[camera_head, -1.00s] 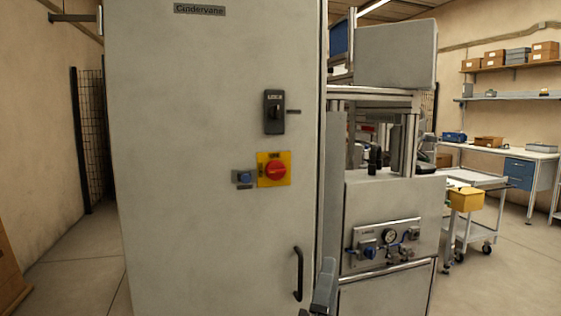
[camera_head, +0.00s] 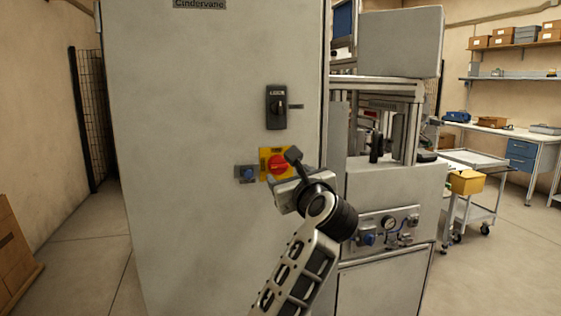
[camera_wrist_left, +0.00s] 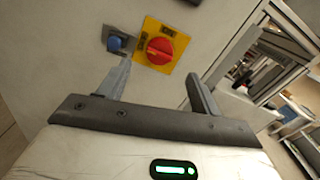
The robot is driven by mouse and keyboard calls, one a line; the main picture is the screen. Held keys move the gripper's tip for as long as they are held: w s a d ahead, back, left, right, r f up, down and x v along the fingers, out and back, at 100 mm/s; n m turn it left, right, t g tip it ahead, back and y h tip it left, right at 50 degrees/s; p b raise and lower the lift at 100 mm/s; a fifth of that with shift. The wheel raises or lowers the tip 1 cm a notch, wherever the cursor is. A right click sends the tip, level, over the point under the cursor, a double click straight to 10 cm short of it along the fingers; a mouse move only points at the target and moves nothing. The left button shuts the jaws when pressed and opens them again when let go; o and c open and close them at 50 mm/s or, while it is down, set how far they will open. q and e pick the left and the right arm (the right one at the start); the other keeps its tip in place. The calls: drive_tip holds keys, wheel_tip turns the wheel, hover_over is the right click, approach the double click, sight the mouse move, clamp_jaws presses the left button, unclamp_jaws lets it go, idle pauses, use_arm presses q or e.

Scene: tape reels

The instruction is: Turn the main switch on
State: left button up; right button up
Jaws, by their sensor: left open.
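The main switch is a red rotary knob on a yellow square plate (camera_head: 277,163), on the front of the tall grey cabinet (camera_head: 190,110). My left gripper (camera_head: 285,168) is in front of the plate's lower right side and covers part of it. In the left wrist view, the red knob (camera_wrist_left: 160,50) appears ahead, between the two fingers and just beyond their tips. The left gripper (camera_wrist_left: 159,68) is open and empty, and a gap to the knob seems to remain. My right gripper is not in view.
A small blue button (camera_head: 247,173) on a grey plate sits just left of the switch. A black rotary handle (camera_head: 277,107) is above it. A grey machine (camera_head: 385,195) with a gauge stands to the right, and a cart with a yellow bin (camera_head: 466,182) is beyond.

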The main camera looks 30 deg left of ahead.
sight(279, 166)
use_arm(q)
drive_tip(key=p+x, duration=0.1)
drive_tip(key=x, duration=0.7)
drive_tip(key=shift+p, duration=0.3)
drive_tip(key=c, duration=1)
